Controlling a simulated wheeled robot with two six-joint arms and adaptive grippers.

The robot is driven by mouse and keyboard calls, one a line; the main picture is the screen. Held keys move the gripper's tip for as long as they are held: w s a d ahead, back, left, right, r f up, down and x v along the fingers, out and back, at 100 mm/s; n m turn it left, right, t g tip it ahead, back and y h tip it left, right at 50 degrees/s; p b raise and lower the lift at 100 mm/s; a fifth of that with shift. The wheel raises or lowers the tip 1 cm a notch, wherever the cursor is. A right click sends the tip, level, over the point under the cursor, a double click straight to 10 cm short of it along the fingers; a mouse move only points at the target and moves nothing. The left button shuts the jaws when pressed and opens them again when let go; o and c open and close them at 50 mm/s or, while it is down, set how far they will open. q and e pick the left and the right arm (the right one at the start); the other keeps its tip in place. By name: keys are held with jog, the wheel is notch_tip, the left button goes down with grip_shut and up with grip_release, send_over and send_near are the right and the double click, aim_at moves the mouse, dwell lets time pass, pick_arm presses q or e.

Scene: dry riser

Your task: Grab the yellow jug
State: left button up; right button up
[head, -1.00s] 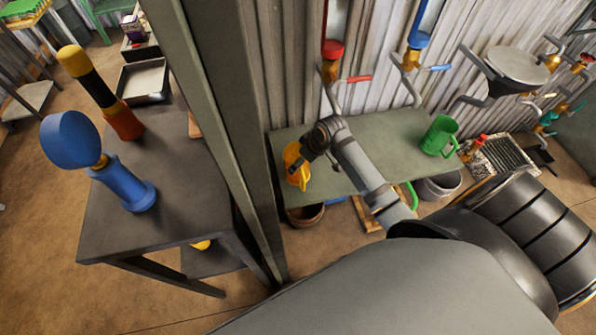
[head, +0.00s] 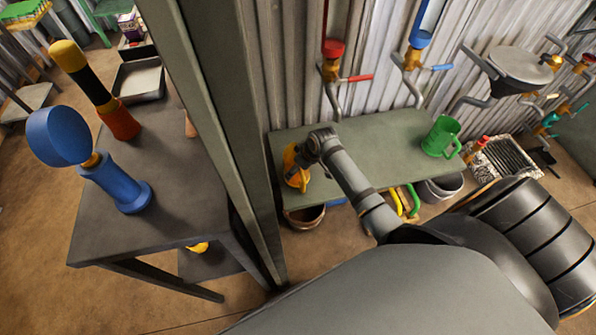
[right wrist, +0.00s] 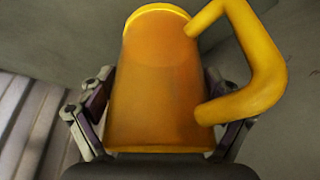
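The yellow jug (head: 290,167) stands at the left end of the grey-green bench (head: 385,150) in the head view. My right gripper (head: 302,158) is at the jug's side, and its arm partly covers the jug. In the right wrist view the jug (right wrist: 160,90) fills the middle, with its handle at the right. The fingers of my right gripper (right wrist: 157,98) lie on both sides of the jug's body, spread around it. A narrow gap seems to show at the left pad; contact at the right is hidden by the handle. My left gripper is out of view.
A green jug (head: 440,136) stands at the bench's right end. A dark post (head: 222,130) rises left of the bench. Beyond it a dark table (head: 165,190) holds a blue object (head: 120,190). Taps with red and blue handles hang on the corrugated wall above.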

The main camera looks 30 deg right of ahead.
jog(key=c, duration=0.7)
jog(key=shift+s, duration=0.1)
